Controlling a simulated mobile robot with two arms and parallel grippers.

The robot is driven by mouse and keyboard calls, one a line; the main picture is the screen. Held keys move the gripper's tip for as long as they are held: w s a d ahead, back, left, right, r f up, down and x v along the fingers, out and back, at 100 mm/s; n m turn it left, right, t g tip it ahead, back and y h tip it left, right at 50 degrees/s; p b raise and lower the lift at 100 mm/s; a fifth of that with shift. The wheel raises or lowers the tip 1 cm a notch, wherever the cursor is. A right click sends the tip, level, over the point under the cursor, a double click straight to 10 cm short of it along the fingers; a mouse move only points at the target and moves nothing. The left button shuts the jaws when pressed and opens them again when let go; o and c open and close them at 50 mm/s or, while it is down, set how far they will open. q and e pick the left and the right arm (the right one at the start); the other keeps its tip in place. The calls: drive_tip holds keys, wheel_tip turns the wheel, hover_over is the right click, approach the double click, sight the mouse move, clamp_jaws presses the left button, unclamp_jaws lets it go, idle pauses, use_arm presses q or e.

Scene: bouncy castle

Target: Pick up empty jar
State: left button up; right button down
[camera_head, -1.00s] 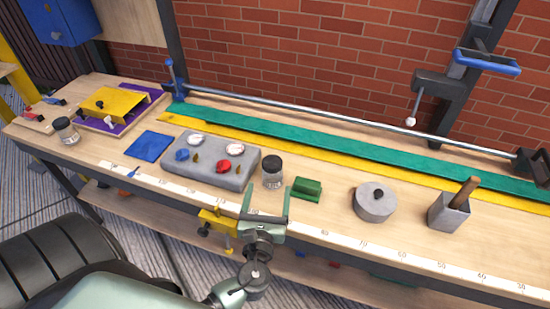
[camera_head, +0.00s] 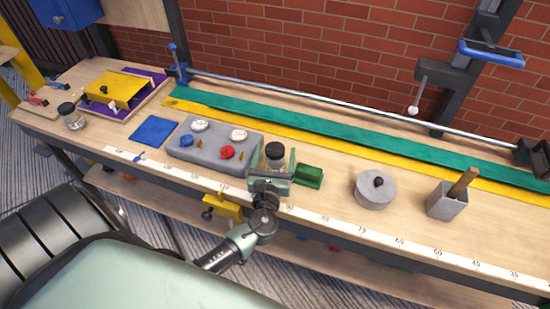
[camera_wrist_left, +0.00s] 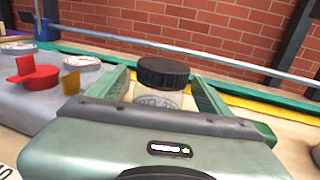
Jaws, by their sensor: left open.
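A clear glass jar with a black lid (camera_head: 275,154) stands upright on the workbench, just right of the grey gauge block. My left gripper (camera_head: 272,172) is open, with its two green fingers on either side of this jar. In the left wrist view the jar's black lid (camera_wrist_left: 163,73) and part of its glass show between the fingers (camera_wrist_left: 160,90); the palm hides its lower part. I cannot tell whether the fingers touch it. A second jar with a black lid (camera_head: 71,116) stands at the bench's left end. My right gripper is not in view.
The grey block (camera_head: 214,160) with gauges and a red knob (camera_wrist_left: 37,79) is close left of the gripper. A green block (camera_head: 308,176) is close right. A round grey weight (camera_head: 375,190) and a grey box (camera_head: 446,203) stand farther right. Green and yellow strips lie behind.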

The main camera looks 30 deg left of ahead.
use_arm(q)
drive_tip(key=c, duration=1.5)
drive_tip(key=shift+o, duration=0.2)
